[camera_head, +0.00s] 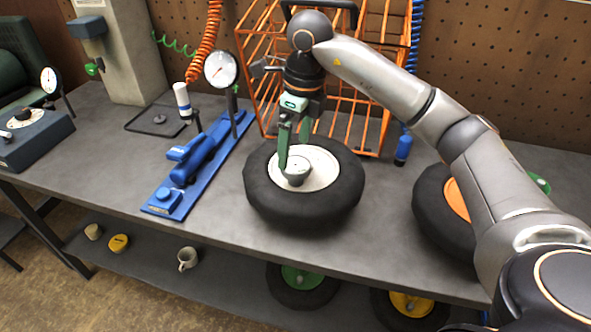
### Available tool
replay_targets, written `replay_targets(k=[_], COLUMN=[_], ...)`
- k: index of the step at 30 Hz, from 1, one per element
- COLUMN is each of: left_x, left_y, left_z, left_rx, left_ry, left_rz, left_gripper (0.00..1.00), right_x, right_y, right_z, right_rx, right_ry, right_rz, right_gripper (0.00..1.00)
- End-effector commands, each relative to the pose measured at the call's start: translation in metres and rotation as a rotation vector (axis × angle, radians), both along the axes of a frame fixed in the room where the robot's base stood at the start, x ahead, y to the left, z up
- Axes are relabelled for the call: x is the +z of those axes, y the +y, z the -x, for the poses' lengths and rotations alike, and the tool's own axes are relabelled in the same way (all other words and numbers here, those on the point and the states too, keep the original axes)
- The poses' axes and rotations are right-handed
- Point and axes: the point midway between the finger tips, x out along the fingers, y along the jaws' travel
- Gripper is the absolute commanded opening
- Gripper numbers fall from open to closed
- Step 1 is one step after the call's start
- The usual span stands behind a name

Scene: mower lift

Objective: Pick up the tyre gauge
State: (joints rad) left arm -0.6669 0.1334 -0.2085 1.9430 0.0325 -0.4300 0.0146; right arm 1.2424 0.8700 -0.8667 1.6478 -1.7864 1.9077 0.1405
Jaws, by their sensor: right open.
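My right gripper (292,160) points down over the white hub (322,170) of a black tyre (268,200) lying flat on the bench. Its green fingers are open. A small grey round piece (297,178) sits in the hub right at the fingertips; I cannot tell whether it is the tyre gauge or part of the wheel, or whether the fingers touch it. A large dial gauge (220,70) stands on a blue tool with a long base (160,203), left of the tyre. My left gripper is not in view.
An orange wire rack (375,128) stands close behind the tyre. Another tyre (430,208) with an orange hub lies at right, partly behind my arm. A smaller dial (48,80) stands at far left. The bench front (110,185) at left is clear.

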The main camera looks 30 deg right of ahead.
Motion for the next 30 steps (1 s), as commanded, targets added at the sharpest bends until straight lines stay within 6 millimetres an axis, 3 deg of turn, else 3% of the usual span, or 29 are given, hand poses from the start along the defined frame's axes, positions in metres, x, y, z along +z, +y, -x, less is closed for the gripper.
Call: replay_targets(k=[5, 13, 22, 30], left_x=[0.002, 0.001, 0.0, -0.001], left_y=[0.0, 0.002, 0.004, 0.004], left_z=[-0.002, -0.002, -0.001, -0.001], left_rx=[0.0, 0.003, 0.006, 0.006], left_ry=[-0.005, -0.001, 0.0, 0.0], left_rz=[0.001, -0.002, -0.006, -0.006], left_gripper=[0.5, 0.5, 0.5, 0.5], right_x=[-0.013, -0.051, -0.057, -0.056], right_y=[-0.001, -0.002, -0.002, -0.002], right_z=[0.001, 0.002, 0.001, 0.001], right_rx=[0.0, 0.001, 0.001, 0.001], right_ry=[0.002, 0.003, -0.001, 0.0], right_rz=[0.0, -0.001, -0.002, -0.001], right_gripper=[1.0, 1.0, 1.0, 0.71])
